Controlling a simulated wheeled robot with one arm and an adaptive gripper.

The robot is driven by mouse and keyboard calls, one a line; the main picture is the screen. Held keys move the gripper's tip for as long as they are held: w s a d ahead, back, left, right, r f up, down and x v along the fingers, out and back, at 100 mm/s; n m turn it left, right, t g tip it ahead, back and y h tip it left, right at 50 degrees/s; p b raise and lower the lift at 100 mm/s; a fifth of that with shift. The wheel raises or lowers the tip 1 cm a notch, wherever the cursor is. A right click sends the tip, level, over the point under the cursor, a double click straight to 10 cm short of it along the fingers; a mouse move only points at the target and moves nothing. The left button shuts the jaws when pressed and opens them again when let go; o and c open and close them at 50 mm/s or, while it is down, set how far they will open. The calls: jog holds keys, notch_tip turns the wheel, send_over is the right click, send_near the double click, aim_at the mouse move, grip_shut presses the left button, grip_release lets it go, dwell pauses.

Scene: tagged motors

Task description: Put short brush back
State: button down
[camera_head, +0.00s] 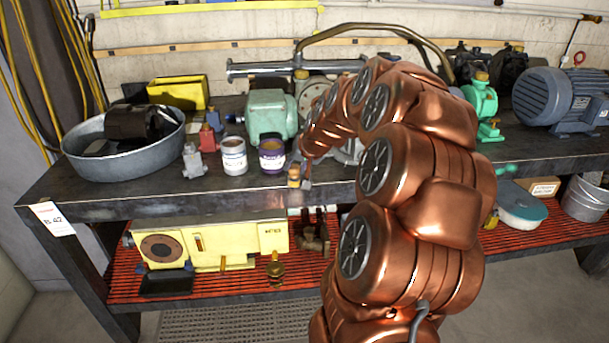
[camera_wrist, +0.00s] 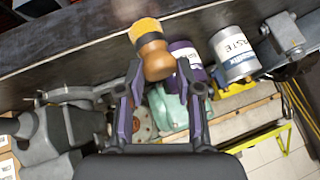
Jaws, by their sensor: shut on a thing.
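The short brush (camera_wrist: 152,52) has a rounded wooden handle and a yellow-tan head. My gripper (camera_wrist: 160,72) is shut on its handle, with a dark finger on each side, and the brush's head points away from the wrist. In the head view the brush (camera_head: 294,175) shows small at the front edge of the workbench, right of the purple can (camera_head: 272,160). My copper arm hides much of the bench there. I cannot tell whether the brush touches the bench top.
A white can (camera_head: 233,160) stands left of the purple one. Small red and grey parts (camera_head: 194,163), a metal tub (camera_head: 85,158), a green motor (camera_head: 268,112) and a blue motor (camera_head: 560,98) also occupy the workbench (camera_head: 130,198). A red-slatted lower shelf (camera_head: 225,285) holds yellow machinery.

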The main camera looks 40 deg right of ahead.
jog(key=s+d+r+m+b, duration=0.1)
jog(key=s+d+r, duration=0.1)
jog(key=s+d, duration=0.75)
jog(key=shift+h, duration=0.4)
jog(key=shift+w+d+f+p, duration=0.15)
jog(key=shift+w+f+p, duration=0.65)
jog(key=shift+w, duration=1.85)
jog(key=shift+w+d+f+p, duration=0.1)
jog(key=shift+w+f+p, duration=0.7)
jog(key=shift+w, duration=1.8)
jog(key=shift+w+d+f+p, duration=0.15)
jog(key=shift+w+f+p, duration=0.65)
jog(key=shift+w, duration=1.85)
jog(key=c, duration=0.8)
grip_release()
jog(key=shift+o, duration=0.2)
jog(key=shift+r, duration=0.2)
